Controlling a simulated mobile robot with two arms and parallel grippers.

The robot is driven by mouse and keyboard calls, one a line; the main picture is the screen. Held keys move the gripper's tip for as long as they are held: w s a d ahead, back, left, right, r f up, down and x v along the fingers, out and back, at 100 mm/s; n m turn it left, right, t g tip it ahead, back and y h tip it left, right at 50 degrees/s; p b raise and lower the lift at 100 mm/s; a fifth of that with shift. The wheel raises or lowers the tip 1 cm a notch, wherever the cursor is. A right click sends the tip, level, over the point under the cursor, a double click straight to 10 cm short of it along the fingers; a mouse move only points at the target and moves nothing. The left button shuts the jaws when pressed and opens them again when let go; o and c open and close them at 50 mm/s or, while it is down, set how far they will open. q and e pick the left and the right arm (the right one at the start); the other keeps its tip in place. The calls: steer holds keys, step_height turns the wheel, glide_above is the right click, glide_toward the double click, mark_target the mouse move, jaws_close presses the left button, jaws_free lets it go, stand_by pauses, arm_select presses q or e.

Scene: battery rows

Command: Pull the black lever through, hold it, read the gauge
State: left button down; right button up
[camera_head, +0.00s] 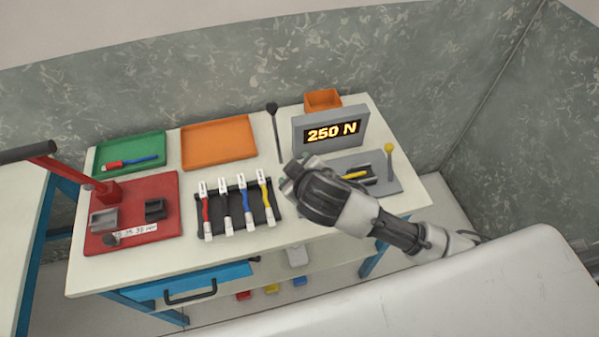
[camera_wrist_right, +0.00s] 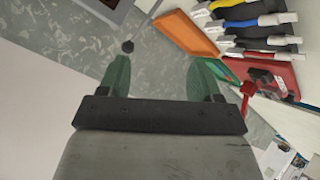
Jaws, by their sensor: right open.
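The black lever (camera_head: 275,130) stands upright behind the table's middle, just left of the gauge. A dark knob, which looks like the lever's, also shows in the right wrist view (camera_wrist_right: 127,46), just beyond the tip of one finger. The gauge (camera_head: 332,132) is a grey box with a lit display that reads "250 N". My right gripper (camera_head: 287,184) is in front of the gauge, over the table, apart from the lever. In the wrist view its two green fingers (camera_wrist_right: 160,75) are spread with nothing between them. My left gripper is not in view.
A grey fixture (camera_head: 378,185) with a yellow piece and a yellow-knobbed pin sits right of my gripper. A black rack (camera_head: 238,218) with several coloured cables stands left. An orange tray (camera_head: 218,142), green tray (camera_head: 103,152) and red plate (camera_head: 160,187) lie further left.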

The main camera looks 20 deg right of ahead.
steer(key=shift+s+r, duration=0.25)
steer(key=shift+s, duration=0.1)
stand_by(0.3)
